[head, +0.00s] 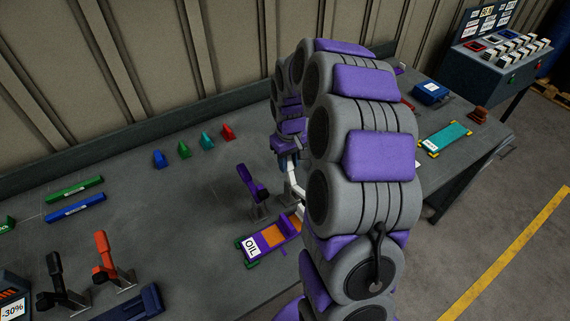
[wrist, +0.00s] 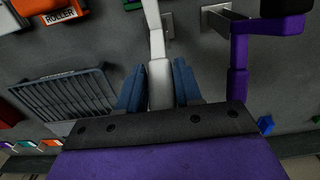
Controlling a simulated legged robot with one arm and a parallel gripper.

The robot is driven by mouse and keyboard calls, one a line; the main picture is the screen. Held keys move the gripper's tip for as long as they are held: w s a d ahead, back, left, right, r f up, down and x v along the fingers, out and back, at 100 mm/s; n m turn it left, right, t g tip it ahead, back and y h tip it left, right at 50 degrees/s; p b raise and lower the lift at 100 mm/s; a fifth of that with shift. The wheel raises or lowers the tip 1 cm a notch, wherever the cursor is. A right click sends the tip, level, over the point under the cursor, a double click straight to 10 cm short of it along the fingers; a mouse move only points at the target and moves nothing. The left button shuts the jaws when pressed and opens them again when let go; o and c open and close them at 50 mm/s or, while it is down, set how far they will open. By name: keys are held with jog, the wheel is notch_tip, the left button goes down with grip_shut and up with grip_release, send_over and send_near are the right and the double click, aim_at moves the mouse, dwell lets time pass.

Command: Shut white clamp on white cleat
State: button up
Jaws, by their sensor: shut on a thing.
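The white clamp's handle (wrist: 160,82) stands between the blue-grey fingers of my gripper (wrist: 159,92) in the wrist view, and the gripper is shut on it. In the head view the white clamp (head: 293,178) shows as a curved white bar below my gripper (head: 287,152), partly hidden by my arm. I cannot make out the white cleat in either view; my arm covers part of the bench there. Whether the clamp touches a cleat cannot be seen.
A purple clamp (head: 253,184) stands close left of the white one; it also shows in the wrist view (wrist: 238,55). Several coloured wedges (head: 184,150) stand behind. Black (head: 60,285) and orange (head: 106,260) clamps stand at front left.

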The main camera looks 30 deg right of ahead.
jog(key=shift+s, duration=1.55)
jog(key=o, duration=0.7)
jog(key=shift+w+d+f, duration=0.1)
jog(key=shift+c, duration=0.2)
notch_tip(320, 180, up, 7)
jog(key=p, duration=0.3)
